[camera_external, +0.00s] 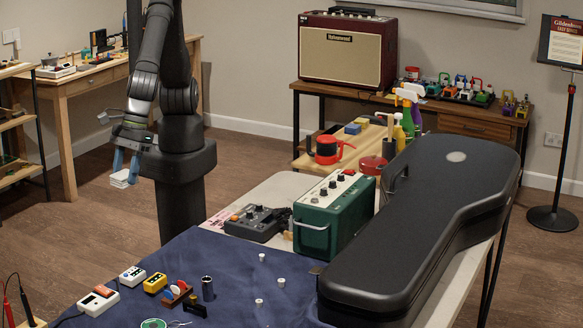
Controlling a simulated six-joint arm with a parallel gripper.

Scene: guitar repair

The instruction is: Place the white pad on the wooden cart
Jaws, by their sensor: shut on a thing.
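My gripper (126,163) is at the left, beside my dark arm column, with its blue fingers pointing down. It is shut on the white pad (121,179), a small, pale stack-like block at the fingertips. The pad hangs in the air above the brown floor, clear of any surface. A light wooden top (303,161), which looks like the wooden cart, stands behind the table at the centre right. Its lower part is hidden.
A red mug (328,149), red pot (372,165) and spray bottles (410,105) crowd the wooden top. A green amplifier (333,215) and black guitar case (420,230) stand in front. A wooden shelf unit (18,175) is at the left edge.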

